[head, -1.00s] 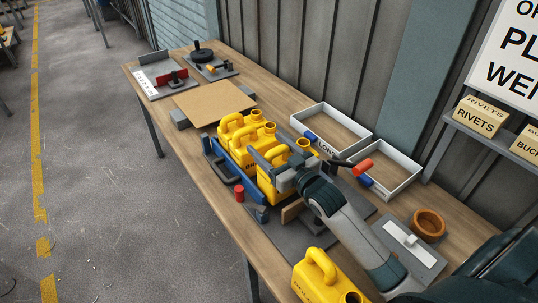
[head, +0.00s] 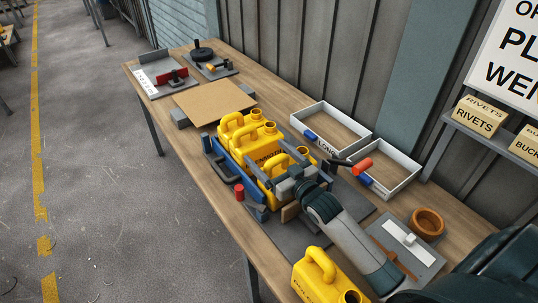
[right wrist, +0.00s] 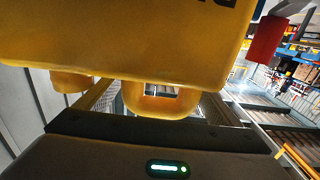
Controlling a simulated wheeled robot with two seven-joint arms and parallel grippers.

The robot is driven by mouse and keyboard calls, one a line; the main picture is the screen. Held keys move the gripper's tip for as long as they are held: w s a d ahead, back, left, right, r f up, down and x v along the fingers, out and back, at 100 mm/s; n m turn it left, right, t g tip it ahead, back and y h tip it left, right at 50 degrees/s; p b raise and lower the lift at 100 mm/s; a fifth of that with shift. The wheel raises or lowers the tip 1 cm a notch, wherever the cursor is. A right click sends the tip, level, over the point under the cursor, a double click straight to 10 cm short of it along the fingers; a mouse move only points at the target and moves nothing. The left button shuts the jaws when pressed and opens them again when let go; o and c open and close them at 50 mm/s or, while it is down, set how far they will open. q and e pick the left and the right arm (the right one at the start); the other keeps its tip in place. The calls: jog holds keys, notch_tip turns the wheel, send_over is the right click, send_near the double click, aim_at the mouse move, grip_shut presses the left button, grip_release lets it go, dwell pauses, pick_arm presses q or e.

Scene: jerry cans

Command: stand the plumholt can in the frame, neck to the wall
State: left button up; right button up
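My right gripper (head: 283,176) is at the handle of a yellow can (head: 264,187) and appears shut on it. This can is at the near end of the blue-sided frame (head: 222,163), beside two other yellow cans. Its neck points toward the wall; whether its base rests on the frame is hidden. In the right wrist view, its yellow body (right wrist: 130,42) fills the top and its handle (right wrist: 150,103) is close to the palm. My left gripper is out of view.
Another yellow can (head: 318,280) stands at the bench's near end. A red knob (head: 239,192) is by the frame's front corner. White trays (head: 392,190), a red-handled tool (head: 361,167) and a brown ring (head: 428,222) lie wallward. A brown board (head: 212,100) is beyond the cans.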

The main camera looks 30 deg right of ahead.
jog(key=shift+r, duration=0.1)
jog(key=shift+s, duration=0.4)
jog(key=shift+s+d+b, duration=0.25)
jog(key=shift+s+b, duration=0.25)
jog(key=shift+s, duration=1.35)
jog(key=shift+s+d+b, duration=0.3)
jog(key=shift+s+b, duration=0.2)
jog(key=shift+s, duration=1.35)
jog(key=shift+s+d+b, duration=0.25)
jog(key=shift+s+b, duration=0.25)
jog(key=shift+s, duration=1.35)
